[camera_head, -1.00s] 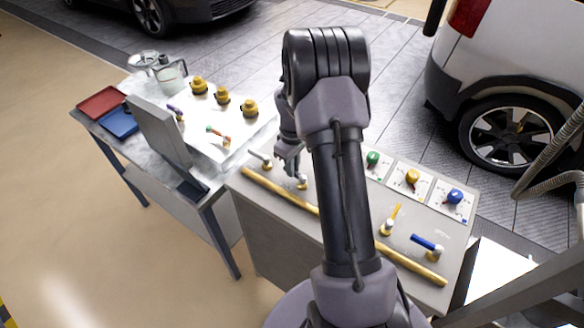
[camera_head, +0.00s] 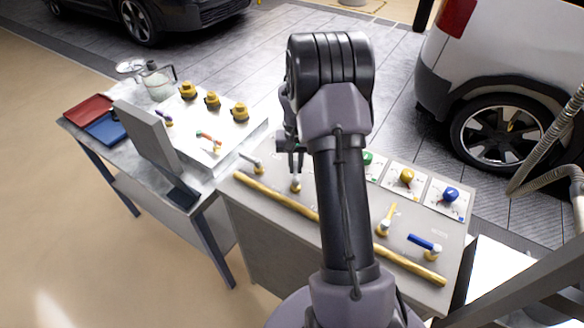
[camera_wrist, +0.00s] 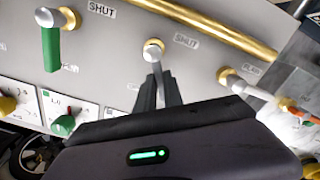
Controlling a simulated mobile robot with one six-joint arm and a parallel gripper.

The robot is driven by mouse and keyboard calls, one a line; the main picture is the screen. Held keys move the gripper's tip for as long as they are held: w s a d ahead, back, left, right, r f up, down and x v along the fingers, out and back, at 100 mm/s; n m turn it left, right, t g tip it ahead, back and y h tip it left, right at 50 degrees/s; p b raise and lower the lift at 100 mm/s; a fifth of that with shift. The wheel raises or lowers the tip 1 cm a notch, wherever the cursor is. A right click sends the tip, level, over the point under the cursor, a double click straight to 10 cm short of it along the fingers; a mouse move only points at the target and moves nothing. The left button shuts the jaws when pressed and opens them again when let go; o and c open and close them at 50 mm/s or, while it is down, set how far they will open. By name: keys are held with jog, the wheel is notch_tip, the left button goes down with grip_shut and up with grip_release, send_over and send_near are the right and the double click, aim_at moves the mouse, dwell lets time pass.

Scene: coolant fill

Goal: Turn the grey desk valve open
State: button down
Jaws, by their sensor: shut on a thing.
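The grey desk valve (camera_wrist: 153,50) is a short silver lever on a brass-ringed base, in the upper middle of the wrist view. Its lever stretches down between the two dark fingers of my gripper (camera_wrist: 159,88), which is shut on it. A "SHUT" label (camera_wrist: 186,41) is beside the valve base on the right. In the head view the valve (camera_head: 295,184) stands on the desk top near its left end, with my gripper (camera_head: 296,160) at its far side. My arm hides part of the desk.
A green-handled valve (camera_wrist: 50,45) and another silver lever (camera_wrist: 245,88) flank it in the wrist view. A yellow lever (camera_head: 387,219) and a blue lever (camera_head: 424,243) stand farther right on the desk. A brass pipe (camera_head: 270,197) runs along the near edge.

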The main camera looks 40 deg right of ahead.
jog(key=m, duration=0.1)
jog(key=d+m+b, duration=0.1)
jog(key=m, duration=0.1)
jog(key=shift+s, duration=0.4)
jog(key=shift+s+d+r+m+b, duration=0.1)
jog(key=shift+s+m+b, duration=0.15)
jog(key=shift+m, duration=0.65)
jog(key=shift+s+d+m+b, duration=0.1)
jog(key=shift+s+m+b, duration=0.1)
jog(key=shift+m, duration=0.7)
jog(key=c, duration=1.5)
grip_release()
jog(key=shift+s, duration=0.1)
jog(key=shift+o, duration=0.2)
notch_tip(320, 180, up, 17)
jog(key=p, duration=0.4)
jog(key=shift+r+p, duration=0.2)
jog(key=shift+p, duration=0.1)
